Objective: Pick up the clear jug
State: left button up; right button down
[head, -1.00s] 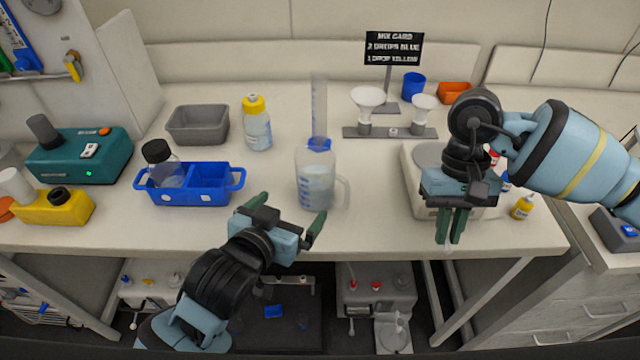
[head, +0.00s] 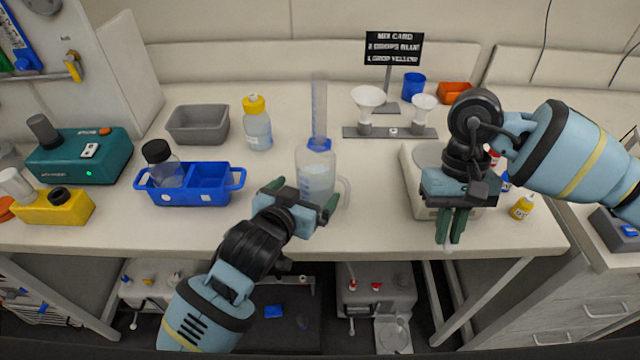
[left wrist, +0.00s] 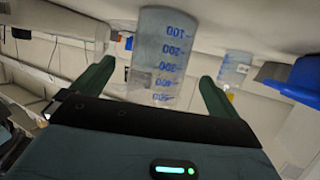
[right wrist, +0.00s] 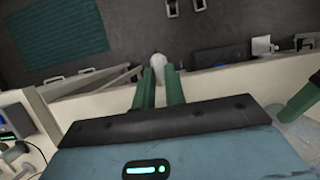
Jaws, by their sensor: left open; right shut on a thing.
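The clear jug (head: 318,172) stands upright near the front middle of the table, with its handle on the right and pale liquid inside. My left gripper (head: 303,194) is open in front of it and overlaps its lower part in the head view. In the left wrist view, the jug (left wrist: 163,60), with blue graduation marks, appears between the open fingers (left wrist: 155,85), with room on either side. My right gripper (head: 450,228) is shut on a small white thing (right wrist: 158,62) over the table's front edge at the right. Only its end shows, so I cannot tell what it is.
A tall clear cylinder (head: 319,105) stands just behind the jug. A blue caddy (head: 205,190) with a black-capped bottle (head: 160,160) is to the left. A yellow-capped bottle (head: 257,125) stands behind. Funnels on a stand (head: 390,131) and a pale device (head: 425,155) are to the right.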

aim_at(323, 168)
pick_arm(q)
jog(key=w, duration=0.1)
jog(key=w+d, duration=0.1)
jog(key=w, duration=0.1)
jog(key=shift+w+d+f, duration=0.1)
jog(key=shift+w+d, duration=0.25)
jog(key=shift+w, duration=0.05)
jog(key=shift+w+d+f, duration=0.2)
jog(key=shift+w+f, duration=0.05)
jog(key=shift+w, duration=0.3)
jog(key=shift+r, duration=0.1)
jog(key=c, duration=1.4)
jog(key=shift+o, duration=0.2)
jog(key=shift+r, duration=0.1)
notch_tip(323, 168, up, 10)
